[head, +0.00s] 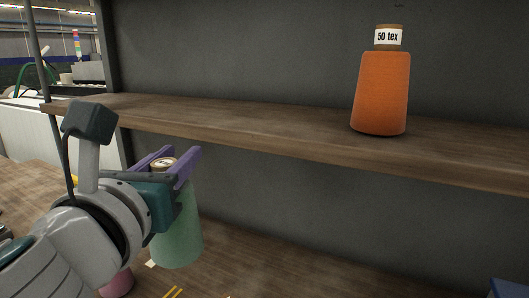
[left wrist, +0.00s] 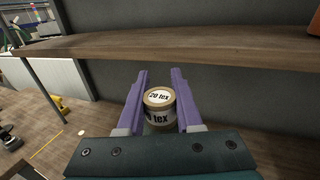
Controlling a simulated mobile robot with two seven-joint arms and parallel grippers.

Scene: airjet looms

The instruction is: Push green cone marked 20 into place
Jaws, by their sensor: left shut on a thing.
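The green cone (head: 179,232) hangs upright below my left gripper (head: 174,160) in the head view. In the left wrist view its top label reads "20 tex" (left wrist: 160,108). My left gripper's purple fingers (left wrist: 158,100) are shut on the cone's top. The gripper and cone are in front of and below the front edge of the wooden shelf (head: 270,136). Whether the cone's base touches the surface beneath cannot be told. My right gripper is not in view.
An orange cone (head: 382,92) marked "50 tex" stands on the shelf at the right. The shelf left of it is bare. A pink cone (head: 117,284) shows partly at the lower left. A blue object (head: 508,288) is at the lower right corner.

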